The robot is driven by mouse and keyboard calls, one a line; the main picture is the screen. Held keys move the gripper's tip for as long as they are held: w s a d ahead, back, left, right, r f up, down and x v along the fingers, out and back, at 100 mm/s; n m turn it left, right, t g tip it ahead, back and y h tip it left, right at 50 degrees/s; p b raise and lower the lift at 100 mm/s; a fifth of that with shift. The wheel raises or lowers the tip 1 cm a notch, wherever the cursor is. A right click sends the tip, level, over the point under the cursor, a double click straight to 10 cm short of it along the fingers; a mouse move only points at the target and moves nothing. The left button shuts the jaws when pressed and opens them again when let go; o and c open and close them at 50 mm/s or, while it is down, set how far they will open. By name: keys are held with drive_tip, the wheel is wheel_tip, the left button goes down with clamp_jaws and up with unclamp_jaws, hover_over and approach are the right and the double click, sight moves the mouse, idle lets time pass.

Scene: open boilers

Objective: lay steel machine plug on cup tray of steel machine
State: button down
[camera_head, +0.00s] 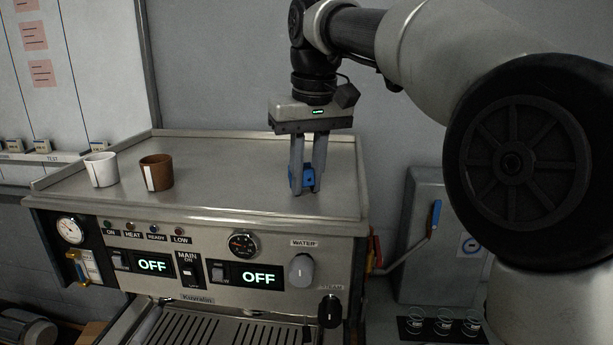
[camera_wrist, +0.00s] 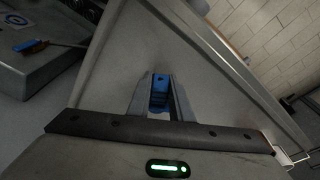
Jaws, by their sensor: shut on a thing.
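My gripper (camera_head: 307,187) points down over the right part of the steel machine's flat top (camera_head: 235,190). It is shut on a blue plug (camera_head: 302,180), which shows between the two fingers. In the wrist view the plug (camera_wrist: 159,92) also sits between the fingertips. I cannot tell whether the plug touches the top. The steel machine (camera_head: 215,240) shows its front panel with two displays reading OFF. The cup tray is taken to be this low-rimmed top surface. It holds a white cup (camera_head: 101,170) and a brown cup (camera_head: 157,172) at its left.
A raised rim (camera_head: 250,135) runs along the back of the top. A grey wall box (camera_head: 425,235) with a blue-handled lever stands at the right. A slatted drip grate (camera_head: 200,328) lies below the front panel. The middle of the top is clear.

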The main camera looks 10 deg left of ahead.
drive_tip(key=c, duration=1.5)
unclamp_jaws()
drive_tip(key=shift+s+d+r+p, duration=0.4)
drive_tip(key=shift+r+p, duration=0.7)
drive_tip(key=shift+r, duration=1.75)
drive_tip(key=shift+s+d+r+p, duration=0.15)
drive_tip(key=shift+s+r+p, duration=0.65)
drive_tip(key=shift+r, duration=2.1)
drive_tip(key=shift+s+d+r+p, duration=0.1)
drive_tip(key=shift+d+r+p, duration=0.2)
drive_tip(key=shift+r+p, duration=1.85)
drive_tip(key=shift+r+b, duration=0.65)
drive_tip(key=shift+b, duration=0.1)
